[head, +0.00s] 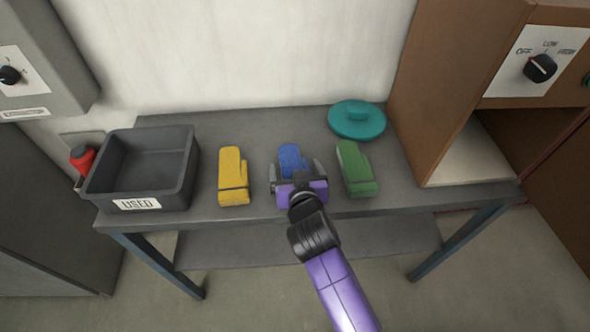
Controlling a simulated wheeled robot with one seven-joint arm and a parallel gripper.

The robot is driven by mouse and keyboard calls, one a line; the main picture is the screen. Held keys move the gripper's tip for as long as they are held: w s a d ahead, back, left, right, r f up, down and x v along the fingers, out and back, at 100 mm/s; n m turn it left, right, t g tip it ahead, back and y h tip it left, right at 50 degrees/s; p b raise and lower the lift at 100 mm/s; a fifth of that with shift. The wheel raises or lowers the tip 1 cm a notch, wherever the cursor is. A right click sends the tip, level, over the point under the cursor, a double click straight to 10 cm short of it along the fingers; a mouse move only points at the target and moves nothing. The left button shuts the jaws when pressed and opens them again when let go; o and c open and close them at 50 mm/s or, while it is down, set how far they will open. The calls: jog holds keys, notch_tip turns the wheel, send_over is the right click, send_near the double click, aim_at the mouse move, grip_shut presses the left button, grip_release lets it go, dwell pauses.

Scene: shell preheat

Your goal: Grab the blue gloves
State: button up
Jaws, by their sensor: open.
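The blue gloves (290,156) lie on the grey table between yellow gloves and green gloves. My gripper (295,170) is over their near part, with one finger on the left side and one on the right. The fingers are apart, and the blue gloves show between them. The near end of the blue gloves is hidden behind my gripper. I cannot tell whether the fingers touch them.
Yellow gloves (233,174) lie to the left, green gloves (355,168) close to the right. A teal lid (357,120) lies behind. A grey bin marked USED (178,180) stands on the table's (270,118) left end, a brown cabinet (440,70) on its right.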

jog(key=c, duration=1.6)
jog(key=shift+r, duration=0.2)
